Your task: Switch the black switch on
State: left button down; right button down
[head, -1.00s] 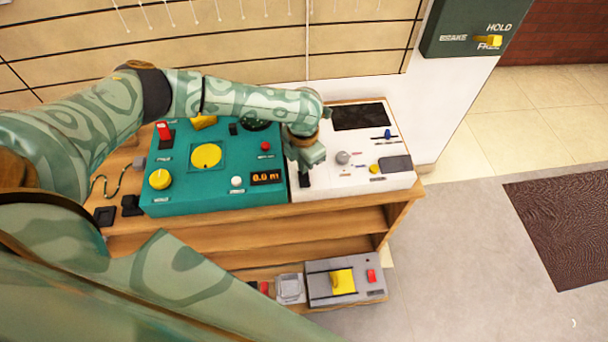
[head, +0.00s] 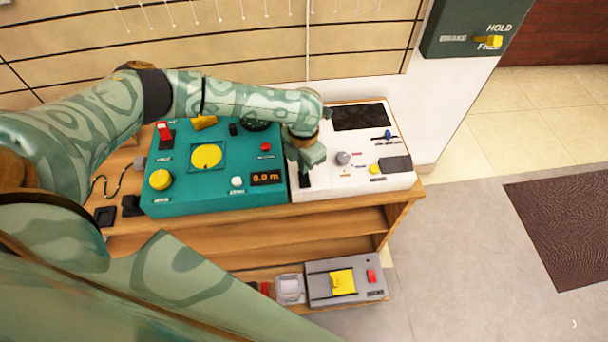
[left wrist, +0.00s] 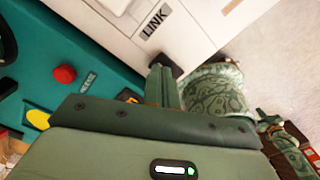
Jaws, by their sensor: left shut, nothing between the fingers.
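A black switch (head: 305,182) stands at the near left edge of the white panel (head: 330,190), beside the teal panel. In the left wrist view, a black piece (left wrist: 170,66) shows just past my fingertips, near the LINK label (left wrist: 153,20). My left gripper (head: 307,168) is shut and empty, pointing down right at the switch. It hides part of the switch, so I cannot tell whether they touch or which way the switch is set. The shut fingers also show in the left wrist view (left wrist: 160,82). My right gripper is not in view.
The teal panel (head: 215,190) carries yellow knobs, red and white buttons and a display. The white panel also has a grey knob (head: 343,158), a yellow button (head: 374,170) and a blue lever (head: 388,135). A grey box (head: 318,291) sits on the lower shelf.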

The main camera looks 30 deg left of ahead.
pick_arm(q)
jog(key=shift+f+b, duration=0.55)
jog(key=shift+f, duration=0.4)
dwell(1.0)
jog(key=shift+r, duration=0.1)
notch_tip(320, 180, up, 7)
jog(key=p, duration=0.5)
dwell(0.5)
